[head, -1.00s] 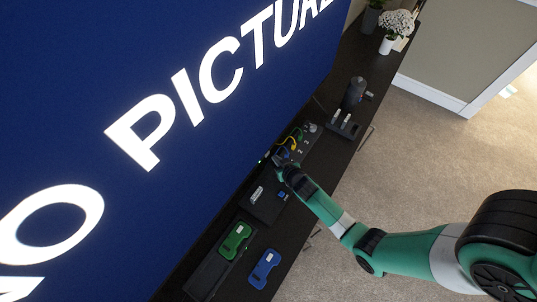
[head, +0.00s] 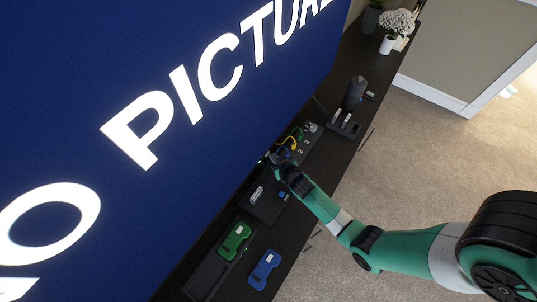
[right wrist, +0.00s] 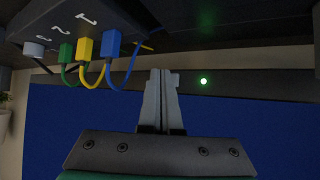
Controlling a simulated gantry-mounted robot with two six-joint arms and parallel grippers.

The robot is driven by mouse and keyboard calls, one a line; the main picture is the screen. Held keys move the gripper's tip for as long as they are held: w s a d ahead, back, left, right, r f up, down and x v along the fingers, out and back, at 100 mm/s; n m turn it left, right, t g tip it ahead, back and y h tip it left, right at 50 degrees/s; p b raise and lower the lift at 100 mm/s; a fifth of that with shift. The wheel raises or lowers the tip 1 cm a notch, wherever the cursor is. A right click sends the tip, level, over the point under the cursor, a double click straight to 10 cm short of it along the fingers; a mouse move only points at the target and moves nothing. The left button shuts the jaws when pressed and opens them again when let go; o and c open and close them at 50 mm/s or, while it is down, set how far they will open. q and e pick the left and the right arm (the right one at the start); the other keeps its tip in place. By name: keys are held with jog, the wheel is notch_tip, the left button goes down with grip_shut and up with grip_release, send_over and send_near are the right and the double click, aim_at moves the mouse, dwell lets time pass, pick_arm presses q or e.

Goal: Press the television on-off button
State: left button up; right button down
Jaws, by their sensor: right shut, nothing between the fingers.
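The television (head: 215,110) fills the left of the head view, its blue screen lit with large white letters. Its blue screen also shows in the right wrist view (right wrist: 70,125), below the dark bezel (right wrist: 250,84). A small green light (right wrist: 204,81) glows on that bezel. I cannot make out the on-off button; the fingers may hide it. My right gripper (head: 271,158) is at the television's lower edge, beside the light. In the right wrist view its fingers (right wrist: 160,74) are together and empty, just left of the light. Contact cannot be told. My left gripper is not in view.
A dark box with blue, yellow and green plugs (right wrist: 88,45) is close to my fingers. On the dark cabinet (head: 345,150) are a black console (head: 266,201), green (head: 235,241) and blue (head: 264,269) cases, a dark jug-like object (head: 355,92) and white flowers (head: 397,21).

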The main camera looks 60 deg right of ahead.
jog(key=shift+w, duration=0.25)
dwell(0.3)
jog(key=shift+s+r, duration=0.1)
jog(key=shift+s, duration=0.3)
jog(key=shift+s+p, duration=0.35)
jog(key=shift+s, duration=0.15)
jog(key=shift+s+a+p, duration=0.15)
jog(key=shift+s+p, duration=0.6)
jog(key=shift+s, duration=0.75)
jog(key=shift+s+a+p, duration=0.15)
jog(key=shift+s+p, duration=0.6)
jog(key=shift+s, duration=0.75)
